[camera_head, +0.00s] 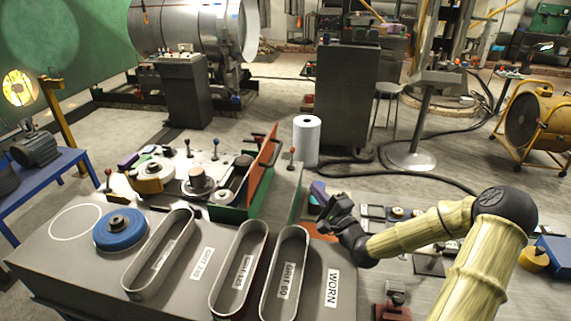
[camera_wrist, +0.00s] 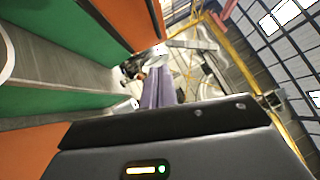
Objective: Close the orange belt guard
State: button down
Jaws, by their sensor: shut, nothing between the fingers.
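The orange belt guard (camera_head: 262,162) stands open and tilted upright along the right side of the green machine housing (camera_head: 228,213) in the head view. In the wrist view, an orange panel with a green inner face (camera_wrist: 130,20) runs along the top, probably the guard. My gripper (camera_head: 320,190) is to the right of the guard, beyond the grey bench's right edge, and looks apart from it. Its purplish fingers (camera_wrist: 158,88) are together and empty in the wrist view. The guard's lower edge is partly hidden by the housing.
Grey oval trays (camera_head: 290,275) and a blue disc (camera_head: 120,232) occupy the front of the bench. Several small knobbed levers (camera_head: 215,145) stand at its back. A white roll (camera_head: 306,140) stands behind the guard. Small items lie near my arm at right.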

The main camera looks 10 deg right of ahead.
jog(key=a+p+x, duration=0.1)
jog(key=p+x, duration=0.1)
jog(key=x, duration=0.4)
jog(key=s+a+p+x, duration=0.1)
jog(key=p+x, duration=0.2)
jog(key=x, duration=0.4)
jog(key=shift+a+r+p, duration=0.25)
jog(key=shift+a+p, duration=0.05)
jog(key=shift+s, duration=0.1)
jog(key=shift+r, duration=0.1)
